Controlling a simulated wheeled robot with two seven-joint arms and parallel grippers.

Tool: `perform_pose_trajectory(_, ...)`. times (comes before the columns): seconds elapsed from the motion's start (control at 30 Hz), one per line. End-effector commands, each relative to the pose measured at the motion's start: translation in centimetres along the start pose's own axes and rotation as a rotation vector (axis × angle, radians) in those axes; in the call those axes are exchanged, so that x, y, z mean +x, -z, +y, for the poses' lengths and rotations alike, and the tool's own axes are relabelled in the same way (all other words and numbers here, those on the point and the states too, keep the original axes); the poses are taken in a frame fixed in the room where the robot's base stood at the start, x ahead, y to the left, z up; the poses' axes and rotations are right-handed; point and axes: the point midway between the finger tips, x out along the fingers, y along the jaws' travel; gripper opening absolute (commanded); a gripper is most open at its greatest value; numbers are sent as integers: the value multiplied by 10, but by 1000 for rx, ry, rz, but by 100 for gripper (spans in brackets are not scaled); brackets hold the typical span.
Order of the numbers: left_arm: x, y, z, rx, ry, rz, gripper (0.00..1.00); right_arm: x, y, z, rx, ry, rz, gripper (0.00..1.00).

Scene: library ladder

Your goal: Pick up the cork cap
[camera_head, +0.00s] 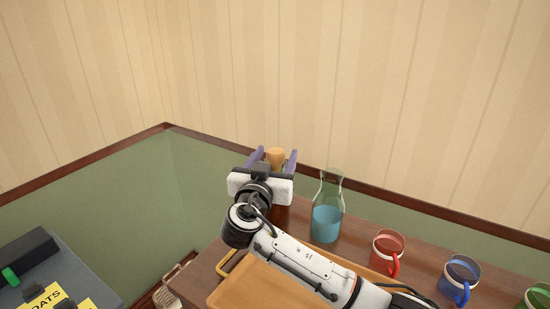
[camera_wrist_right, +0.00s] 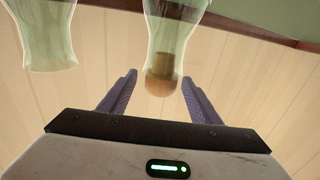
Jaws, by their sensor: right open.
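The cork cap (camera_head: 275,157) is tan and rounded. In the wrist view, the cork cap (camera_wrist_right: 161,86) has its stem inside the neck of a clear glass bottle (camera_wrist_right: 176,22), which appears upside down there. My right gripper (camera_head: 272,158) is open, its purple fingers on either side of the cap in the head view. In the wrist view, my right gripper (camera_wrist_right: 160,77) has a gap between each finger and the cap. I cannot tell how far the cap lies beyond the fingertips. The gripper hides the bottle in the head view. My left gripper is out of view.
An open glass carafe (camera_head: 327,222) with blue liquid stands right of the gripper; it also shows in the wrist view (camera_wrist_right: 48,38). A red mug (camera_head: 386,252) and a blue mug (camera_head: 458,280) stand farther right. A wooden tray (camera_head: 245,286) lies in front. The wall is behind.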

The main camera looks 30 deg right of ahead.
Motion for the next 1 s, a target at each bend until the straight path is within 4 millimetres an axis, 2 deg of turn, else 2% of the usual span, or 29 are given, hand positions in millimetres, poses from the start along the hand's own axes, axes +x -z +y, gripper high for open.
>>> perform_pose_trajectory(0.33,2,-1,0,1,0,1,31,46,0,1,-2,-2,1,57)
perform_pose_trajectory(0.63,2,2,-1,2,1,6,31,51,0,0,1,0,0,57)
perform_pose_trajectory(0.9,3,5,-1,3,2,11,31,50,0,0,0,0,0,14)
perform_pose_trajectory(1.0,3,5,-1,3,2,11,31,50,0,0,0,0,0,14)
